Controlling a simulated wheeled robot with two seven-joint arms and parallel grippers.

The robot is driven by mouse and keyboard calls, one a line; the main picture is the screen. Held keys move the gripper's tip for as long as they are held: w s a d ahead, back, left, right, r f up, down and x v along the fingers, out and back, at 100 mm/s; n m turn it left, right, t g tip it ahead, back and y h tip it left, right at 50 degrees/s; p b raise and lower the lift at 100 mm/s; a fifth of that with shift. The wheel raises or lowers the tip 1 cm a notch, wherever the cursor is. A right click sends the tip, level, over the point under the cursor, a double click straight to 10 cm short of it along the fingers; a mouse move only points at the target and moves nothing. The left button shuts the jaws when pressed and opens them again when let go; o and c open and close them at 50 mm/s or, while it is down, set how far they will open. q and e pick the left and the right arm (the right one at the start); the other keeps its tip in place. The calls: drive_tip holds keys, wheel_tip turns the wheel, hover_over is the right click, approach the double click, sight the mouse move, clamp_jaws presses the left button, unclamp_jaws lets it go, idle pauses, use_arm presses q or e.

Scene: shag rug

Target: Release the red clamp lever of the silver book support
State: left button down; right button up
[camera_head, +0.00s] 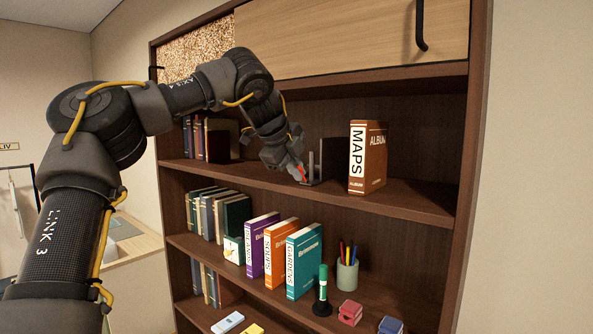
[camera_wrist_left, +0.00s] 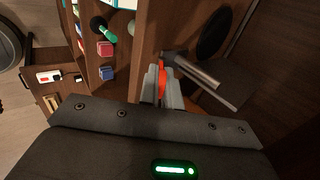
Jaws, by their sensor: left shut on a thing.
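The silver book support (camera_head: 315,167) stands on the upper shelf, left of the brown MAPS album (camera_head: 367,157). In the left wrist view the support (camera_wrist_left: 190,68) shows as grey metal plates just beyond my fingers. Its red clamp lever (camera_head: 302,173) is at the support's near left side, and it also shows in the left wrist view (camera_wrist_left: 166,78) between my fingertips. My left gripper (camera_head: 296,172) is at the lever and shut on it; in the left wrist view the gripper (camera_wrist_left: 161,84) has a finger on each side of the red part. My right gripper is not in view.
The shelf edge (camera_head: 400,205) runs close below my left gripper. Dark books (camera_head: 200,138) stand farther left on that shelf.

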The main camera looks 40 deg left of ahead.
use_arm(q)
drive_tip(key=c, duration=1.6)
unclamp_jaws()
drive_tip(key=shift+s+r, duration=0.15)
drive_tip(key=shift+r, duration=0.05)
drive_tip(key=b+v, duration=0.1)
drive_tip(key=v, duration=0.9)
drive_tip(key=shift+s+r, duration=0.1)
drive_tip(key=shift+s, duration=0.05)
